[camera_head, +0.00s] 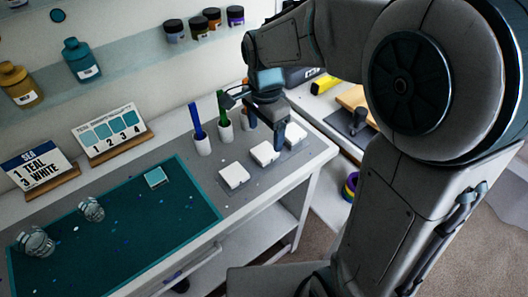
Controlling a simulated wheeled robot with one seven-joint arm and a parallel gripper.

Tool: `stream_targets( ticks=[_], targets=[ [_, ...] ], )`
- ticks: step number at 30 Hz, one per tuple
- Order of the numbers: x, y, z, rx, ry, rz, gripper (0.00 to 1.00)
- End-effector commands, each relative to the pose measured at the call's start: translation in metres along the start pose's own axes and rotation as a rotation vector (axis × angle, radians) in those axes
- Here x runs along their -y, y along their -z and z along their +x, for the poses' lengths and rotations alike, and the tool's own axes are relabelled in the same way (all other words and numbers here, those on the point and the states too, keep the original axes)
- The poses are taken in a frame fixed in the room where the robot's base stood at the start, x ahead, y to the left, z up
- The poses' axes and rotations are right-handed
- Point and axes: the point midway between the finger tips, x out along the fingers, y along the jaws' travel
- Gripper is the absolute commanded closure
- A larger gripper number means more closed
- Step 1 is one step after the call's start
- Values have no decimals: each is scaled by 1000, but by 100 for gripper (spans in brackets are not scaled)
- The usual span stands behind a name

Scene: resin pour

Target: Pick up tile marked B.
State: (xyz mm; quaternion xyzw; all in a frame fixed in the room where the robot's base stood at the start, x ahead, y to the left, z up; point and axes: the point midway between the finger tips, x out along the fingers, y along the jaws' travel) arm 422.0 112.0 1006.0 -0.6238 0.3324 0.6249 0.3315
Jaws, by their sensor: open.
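Three white tiles lie in a row on a grey strip at the right end of the table: a near tile (234,176), a middle tile (264,153) and a far tile (292,136). No letter is readable on any of them, so I cannot tell which is marked B. My gripper (256,122) is open and empty above the row. One dark finger reaches down by the middle and far tiles and partly covers the far one. The other finger is near the cups. I cannot tell whether a finger touches a tile.
Several white cups with coloured sticks, including a blue-stick cup (202,144), stand behind the tiles. A teal-edged mat (140,225) holds a small teal-and-white square (156,177) and two clear cups (92,209). Sign cards (112,130) stand at the back.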

Motion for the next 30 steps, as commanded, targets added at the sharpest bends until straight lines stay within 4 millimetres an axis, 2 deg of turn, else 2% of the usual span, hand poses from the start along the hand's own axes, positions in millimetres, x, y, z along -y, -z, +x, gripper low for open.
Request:
stream_targets(
  ticks=[5,12,15,23,28,29,30],
  targets=[
    [0,0,12,0,-1,-1,24],
    [-2,-3,47,1,-2,0,24],
    [-2,-2,56,0,0,0,24],
    [-2,-2,59,-1,2,0,24],
    [-2,-2,59,-1,2,0,68],
    [-2,-2,59,-1,2,0,73],
    [-2,-2,59,-1,2,-1,73]
  ],
)
